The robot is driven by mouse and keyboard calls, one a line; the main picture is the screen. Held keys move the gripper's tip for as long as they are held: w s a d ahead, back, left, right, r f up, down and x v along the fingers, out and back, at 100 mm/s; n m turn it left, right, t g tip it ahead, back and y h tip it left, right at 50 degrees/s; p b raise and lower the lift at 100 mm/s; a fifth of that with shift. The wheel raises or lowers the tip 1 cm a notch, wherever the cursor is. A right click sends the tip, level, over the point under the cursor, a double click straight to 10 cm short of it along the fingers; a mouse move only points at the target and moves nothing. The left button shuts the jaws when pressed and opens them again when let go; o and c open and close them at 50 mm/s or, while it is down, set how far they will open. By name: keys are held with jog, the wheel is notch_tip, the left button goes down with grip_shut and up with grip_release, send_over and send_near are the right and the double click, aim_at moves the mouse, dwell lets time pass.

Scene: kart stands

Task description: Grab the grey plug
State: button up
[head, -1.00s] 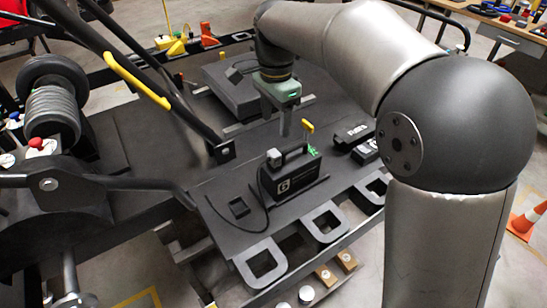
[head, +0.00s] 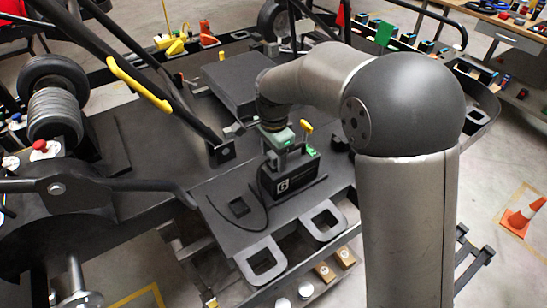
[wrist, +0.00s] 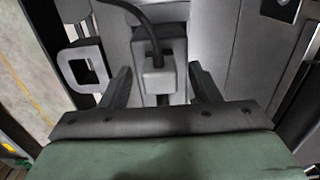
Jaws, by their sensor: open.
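The grey plug (wrist: 160,76) shows in the wrist view, with a dark cable running from its top. It sits between the two dark fingers of my gripper (wrist: 160,88), with a gap on each side. In the head view my gripper (head: 283,157) is low over the black box (head: 292,180) marked with a white 6, at the box's left upper end. There the green gripper body and fingers mostly hide the plug. My gripper is open and holds nothing.
A yellow-topped lever (head: 307,128) and a green part (head: 312,151) stand close to the right of my gripper. A thin black cable (head: 263,222) loops over the flat deck (head: 215,205) at left. A large grey box (head: 232,80) lies behind.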

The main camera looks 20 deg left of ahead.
jog(key=c, duration=1.1)
jog(key=shift+r, duration=0.1)
